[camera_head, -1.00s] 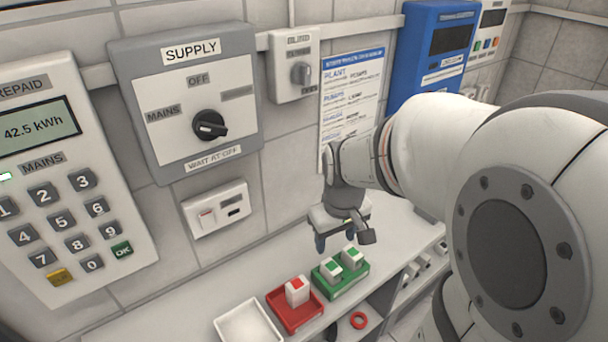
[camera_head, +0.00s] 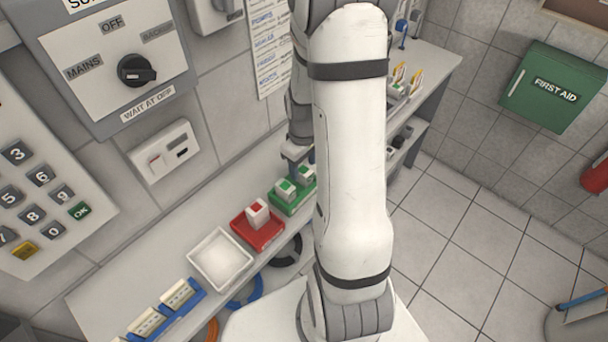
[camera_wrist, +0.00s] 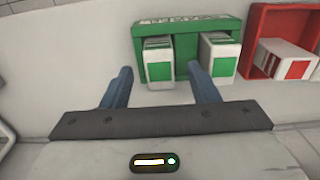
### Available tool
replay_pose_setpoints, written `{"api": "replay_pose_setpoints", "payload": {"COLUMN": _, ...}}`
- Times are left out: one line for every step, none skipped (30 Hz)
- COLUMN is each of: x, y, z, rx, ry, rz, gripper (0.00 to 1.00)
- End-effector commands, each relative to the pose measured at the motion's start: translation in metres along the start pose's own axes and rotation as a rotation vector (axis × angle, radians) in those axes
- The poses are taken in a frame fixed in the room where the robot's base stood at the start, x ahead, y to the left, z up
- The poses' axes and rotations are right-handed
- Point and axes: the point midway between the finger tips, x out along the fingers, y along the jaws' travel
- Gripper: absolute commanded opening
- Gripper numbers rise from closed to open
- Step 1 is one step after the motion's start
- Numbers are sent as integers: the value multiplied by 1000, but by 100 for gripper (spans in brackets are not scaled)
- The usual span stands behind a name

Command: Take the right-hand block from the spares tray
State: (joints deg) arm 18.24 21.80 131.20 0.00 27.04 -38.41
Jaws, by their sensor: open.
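The green tray (camera_head: 291,208) stands on the shelf under the wall panels and holds two white blocks with green tops. In the head view, the left block (camera_head: 285,188) is clear, while the right-hand block (camera_head: 304,177) is partly covered by my gripper and arm. The wrist view shows the tray (camera_wrist: 187,50) turned round, with one block at left (camera_wrist: 158,70) and the other at right (camera_wrist: 220,66). My gripper (camera_wrist: 160,72) is open and empty. Its fingers appear on either side of the wrist view's left block; I cannot tell how deep they reach.
A red tray (camera_head: 248,236) with a white, red-topped block (camera_head: 257,213) stands beside the green tray. An empty-looking white tray (camera_head: 221,258) and a blue holder (camera_head: 190,300) lie farther left. The supply switch (camera_head: 137,70) is on the wall behind. Floor lies open to the right.

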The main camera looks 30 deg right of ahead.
Motion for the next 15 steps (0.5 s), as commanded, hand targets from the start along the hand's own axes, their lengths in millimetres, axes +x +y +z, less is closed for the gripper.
{"api": "replay_pose_setpoints", "payload": {"x": 5, "y": -1, "z": 1, "rx": 0, "ry": -4, "rz": -3, "gripper": 55}}
{"api": "replay_pose_setpoints", "payload": {"x": 10, "y": -1, "z": 1, "rx": 0, "ry": -4, "rz": -3, "gripper": 55}}
{"api": "replay_pose_setpoints", "payload": {"x": 15, "y": 0, "z": 0, "rx": 0, "ry": -3, "rz": -2, "gripper": 55}}
{"api": "replay_pose_setpoints", "payload": {"x": 18, "y": 0, "z": 0, "rx": 0, "ry": -3, "rz": -2, "gripper": 55}}
{"api": "replay_pose_setpoints", "payload": {"x": 21, "y": 0, "z": 0, "rx": 1, "ry": -2, "rz": -2, "gripper": 55}}
{"api": "replay_pose_setpoints", "payload": {"x": 23, "y": 0, "z": 0, "rx": 1, "ry": -1, "rz": -1, "gripper": 55}}
{"api": "replay_pose_setpoints", "payload": {"x": 25, "y": 0, "z": 0, "rx": 1, "ry": -1, "rz": -1, "gripper": 55}}
{"api": "replay_pose_setpoints", "payload": {"x": 26, "y": 0, "z": 0, "rx": 1, "ry": -1, "rz": -1, "gripper": 55}}
{"api": "replay_pose_setpoints", "payload": {"x": 28, "y": 0, "z": 0, "rx": 1, "ry": 0, "rz": 0, "gripper": 55}}
{"api": "replay_pose_setpoints", "payload": {"x": 28, "y": 0, "z": 0, "rx": 1, "ry": 0, "rz": 0, "gripper": 55}}
{"api": "replay_pose_setpoints", "payload": {"x": 28, "y": 0, "z": 0, "rx": 1, "ry": 0, "rz": 0, "gripper": 55}}
{"api": "replay_pose_setpoints", "payload": {"x": 28, "y": 0, "z": 0, "rx": 1, "ry": 1, "rz": 1, "gripper": 55}}
{"api": "replay_pose_setpoints", "payload": {"x": 28, "y": 0, "z": 0, "rx": 1, "ry": 1, "rz": 1, "gripper": 55}}
{"api": "replay_pose_setpoints", "payload": {"x": 28, "y": 0, "z": 0, "rx": 1, "ry": 1, "rz": 1, "gripper": 55}}
{"api": "replay_pose_setpoints", "payload": {"x": 28, "y": 0, "z": 0, "rx": 2, "ry": 1, "rz": 1, "gripper": 55}}
